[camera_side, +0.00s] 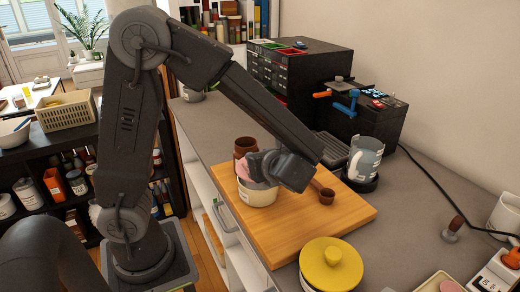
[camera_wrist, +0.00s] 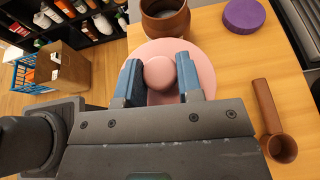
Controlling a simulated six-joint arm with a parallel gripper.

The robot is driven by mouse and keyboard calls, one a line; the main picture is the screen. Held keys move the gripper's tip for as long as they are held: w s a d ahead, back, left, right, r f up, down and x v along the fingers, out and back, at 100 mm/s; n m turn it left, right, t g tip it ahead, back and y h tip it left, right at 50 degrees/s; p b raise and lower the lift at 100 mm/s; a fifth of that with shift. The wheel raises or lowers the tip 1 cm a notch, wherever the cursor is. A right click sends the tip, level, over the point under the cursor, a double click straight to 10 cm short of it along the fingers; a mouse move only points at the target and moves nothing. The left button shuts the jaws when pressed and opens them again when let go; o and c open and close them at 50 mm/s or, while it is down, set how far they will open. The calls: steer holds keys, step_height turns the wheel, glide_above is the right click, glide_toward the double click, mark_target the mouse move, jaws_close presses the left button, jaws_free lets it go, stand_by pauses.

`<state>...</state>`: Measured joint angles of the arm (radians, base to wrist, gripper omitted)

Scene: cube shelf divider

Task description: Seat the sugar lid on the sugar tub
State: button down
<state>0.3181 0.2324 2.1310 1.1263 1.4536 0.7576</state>
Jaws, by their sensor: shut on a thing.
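My gripper (camera_wrist: 160,76) is shut on the round knob of a pink lid (camera_wrist: 203,57), one blue finger on each side. In the side view the pink lid (camera_side: 243,170) shows only in part, behind my gripper (camera_side: 260,172). A cream tub (camera_side: 258,196) with a small label stands upright on the wooden board, directly below the gripper. The lid is at or just above the tub's rim; I cannot tell whether they touch. The wrist view hides the tub under the lid. The labels are too small to read, so I cannot confirm which is sugar.
A brown pot (camera_wrist: 166,22) stands close behind the lid. A purple disc (camera_wrist: 243,15) and a brown scoop (camera_wrist: 278,146) lie on the board (camera_side: 310,232). A yellow-lidded tub (camera_side: 331,264) is at the front, a glass jug (camera_side: 364,160) at right.

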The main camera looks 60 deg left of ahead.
steer(key=shift+f, duration=0.35)
steer(key=shift+f, duration=1.1)
stand_by(0.7)
steer(key=c, duration=1.1)
jaws_free()
steer(key=shift+o, duration=0.5)
steer(key=o, duration=0.5)
steer(key=shift+v, duration=4.05)
